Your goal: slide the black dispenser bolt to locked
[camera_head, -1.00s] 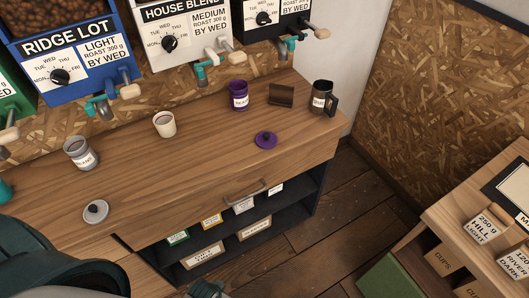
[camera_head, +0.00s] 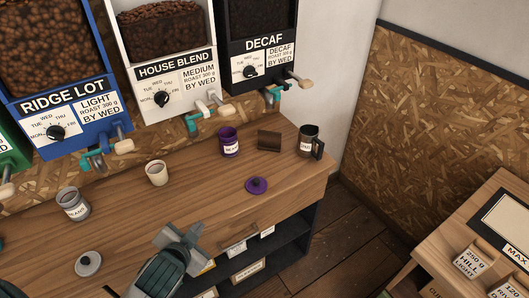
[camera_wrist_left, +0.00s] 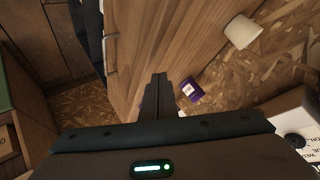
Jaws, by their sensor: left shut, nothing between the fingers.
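The black dispenser (camera_head: 251,70), labelled DECAF, hangs on the wall at the top middle of the head view. Below its front are a teal piece (camera_head: 272,97) and a bar ending in a pale wooden knob (camera_head: 304,84) that sticks out to the right. I cannot tell whether the bolt is locked. My left gripper (camera_head: 182,236) is over the counter's front edge, well below and left of the black dispenser and apart from it. In the left wrist view its fingers (camera_wrist_left: 158,98) are together with nothing between them. My right gripper is out of view.
The white dispenser (camera_head: 165,100) and blue dispenser (camera_head: 58,120) hang to the left. On the counter (camera_head: 125,222) stand a purple canister (camera_head: 229,143), a dark mug (camera_head: 308,142), a brown block (camera_head: 269,140), a cream cup (camera_head: 156,173) and a purple lid (camera_head: 256,185).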

